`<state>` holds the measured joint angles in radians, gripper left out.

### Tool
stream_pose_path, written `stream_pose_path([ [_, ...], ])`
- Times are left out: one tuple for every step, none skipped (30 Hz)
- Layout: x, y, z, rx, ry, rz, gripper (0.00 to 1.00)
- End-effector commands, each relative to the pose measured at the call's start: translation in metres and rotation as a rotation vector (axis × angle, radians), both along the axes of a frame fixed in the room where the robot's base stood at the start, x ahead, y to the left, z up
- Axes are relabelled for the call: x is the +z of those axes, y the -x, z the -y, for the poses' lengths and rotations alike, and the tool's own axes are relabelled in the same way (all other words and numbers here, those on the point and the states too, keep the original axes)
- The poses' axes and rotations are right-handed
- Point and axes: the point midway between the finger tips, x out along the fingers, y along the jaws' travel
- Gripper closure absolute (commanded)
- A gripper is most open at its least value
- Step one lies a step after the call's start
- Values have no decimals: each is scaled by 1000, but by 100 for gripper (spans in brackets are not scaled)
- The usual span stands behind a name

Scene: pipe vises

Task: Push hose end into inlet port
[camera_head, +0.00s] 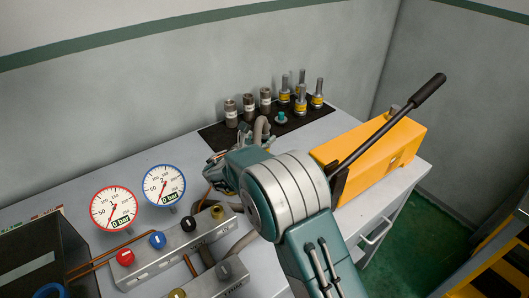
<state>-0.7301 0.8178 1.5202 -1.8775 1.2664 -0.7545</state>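My arm reaches from the bottom right to the middle of the bench, and its teal and silver joint fills the centre. My gripper (217,166) is at the far left end of the arm, low over the bench. It is small and partly hidden by the arm, so I cannot tell whether it is open or holds anything. Another grey hose piece (240,243) runs from the manifold (185,250) under the arm. I cannot make out the inlet port.
Two gauges, red-rimmed (113,208) and blue-rimmed (164,185), both read 0 bar. A yellow hand pump (372,152) with a black lever (388,124) stands right. Several metal fittings stand on a black mat (217,135) at the back, near a teal cap (281,117). A dark bin (72,247) is left.

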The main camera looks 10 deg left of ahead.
Motion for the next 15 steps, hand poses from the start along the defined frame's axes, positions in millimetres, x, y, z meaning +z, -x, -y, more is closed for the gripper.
stream_pose_path([
  [0, 0, 0, 0, 0, 0, 66],
  [0, 0, 0, 0, 0, 0, 79],
  [0, 0, 0, 0, 0, 0, 97],
  [0, 0, 0, 0, 0, 0, 100],
  [0, 0, 0, 0, 0, 0, 100],
  [0, 0, 0, 0, 0, 0, 100],
  [0, 0, 0, 0, 0, 0, 100],
  [0, 0, 0, 0, 0, 0, 100],
  [1, 0, 0, 0, -1, 1, 100],
  [1, 0, 0, 0, -1, 1, 100],
  [1, 0, 0, 0, -1, 1, 100],
  [1, 0, 0, 0, -1, 1, 100],
  [1, 0, 0, 0, -1, 1, 100],
  [1, 0, 0, 0, -1, 2, 100],
  [2, 0, 0, 0, -1, 2, 100],
])
